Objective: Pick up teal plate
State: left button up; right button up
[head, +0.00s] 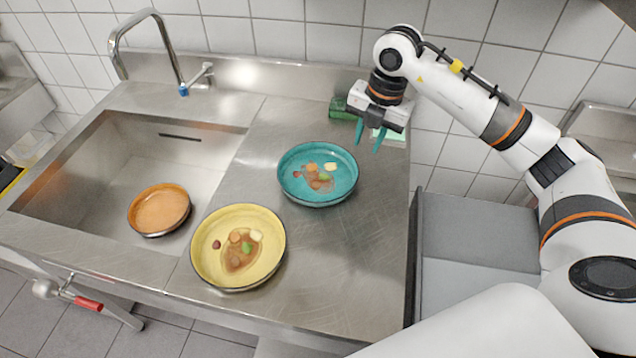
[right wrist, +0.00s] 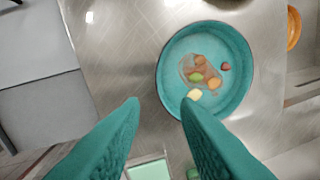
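The teal plate (head: 318,187) lies on the steel counter right of the sink, with food scraps and brown sauce on it. In the right wrist view the teal plate (right wrist: 205,42) lies beyond the fingertips, a little right of centre. My right gripper (head: 367,148) hangs above the counter, behind and to the right of the plate. Its two teal fingers, also in the right wrist view (right wrist: 158,105), are spread apart with nothing between them. It is apart from the plate. My left gripper is not in view.
A yellow plate (head: 267,272) with food scraps lies at the counter's front. An orange plate (head: 160,211) lies in the sink (head: 85,190). A green sponge-like item (head: 342,109) stands near the back wall. The faucet (head: 150,14) rises behind the sink. Counter right of the plates is clear.

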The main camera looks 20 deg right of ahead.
jog(key=f, duration=0.1)
jog(key=p, duration=0.2)
send_over(355, 180)
jog(key=f, duration=0.7)
jog(key=shift+s+d, duration=0.25)
jog(key=shift+d, duration=0.05)
jog(key=shift+f, duration=0.4)
jog(key=f, duration=0.1)
jog(key=f+p, duration=0.1)
jog(key=f, duration=0.1)
jog(key=shift+w+a+f, duration=0.15)
jog(key=shift+a+f, duration=0.05)
jog(key=shift+f, duration=0.1)
jog(key=shift+w+f, duration=0.1)
jog(key=shift+f, duration=0.3)
jog(key=shift+c, duration=0.3)
grip_shut()
